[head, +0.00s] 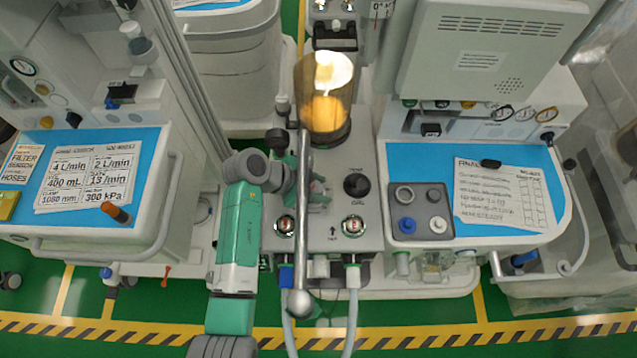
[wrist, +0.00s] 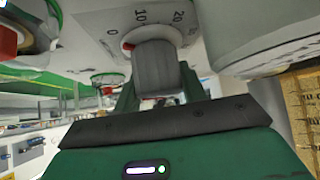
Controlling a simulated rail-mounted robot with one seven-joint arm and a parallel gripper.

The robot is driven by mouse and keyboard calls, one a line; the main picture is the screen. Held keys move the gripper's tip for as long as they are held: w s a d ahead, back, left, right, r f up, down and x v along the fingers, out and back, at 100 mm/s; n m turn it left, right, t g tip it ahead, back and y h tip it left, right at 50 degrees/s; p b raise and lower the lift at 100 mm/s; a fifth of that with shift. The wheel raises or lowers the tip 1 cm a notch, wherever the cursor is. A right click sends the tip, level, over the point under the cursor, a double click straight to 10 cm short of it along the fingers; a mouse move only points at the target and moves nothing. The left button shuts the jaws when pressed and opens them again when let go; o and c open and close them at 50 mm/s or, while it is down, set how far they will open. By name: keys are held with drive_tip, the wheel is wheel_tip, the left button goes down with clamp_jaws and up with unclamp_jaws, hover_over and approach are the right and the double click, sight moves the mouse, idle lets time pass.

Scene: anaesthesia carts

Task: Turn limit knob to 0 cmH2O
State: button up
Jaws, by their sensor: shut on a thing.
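The limit knob (wrist: 157,66) is a dark grey ribbed knob at the upper middle of the wrist view. It sits in front of a pale plate (wrist: 105,17) with printed marks 0, 10 and 20, with 0 at the left. A reddish edge shows at its base. My gripper (wrist: 158,88) has its green fingers on both sides of the knob and is shut on it. In the head view my gripper (head: 308,190) is at the middle of the grey machine top, and the knob is mostly hidden there.
A glass bellows cylinder (head: 324,92) stands behind my gripper. A black knob (head: 357,185) is to its right. A metal bar (head: 303,220) with a round end passes close by. Blue-topped carts (head: 520,188) flank the machine.

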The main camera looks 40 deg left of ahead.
sight(313, 187)
drive_tip(key=o, duration=1)
drive_tip(key=p+v, duration=0.1)
drive_tip(key=v, duration=0.7)
drive_tip(key=shift+d, duration=0.1)
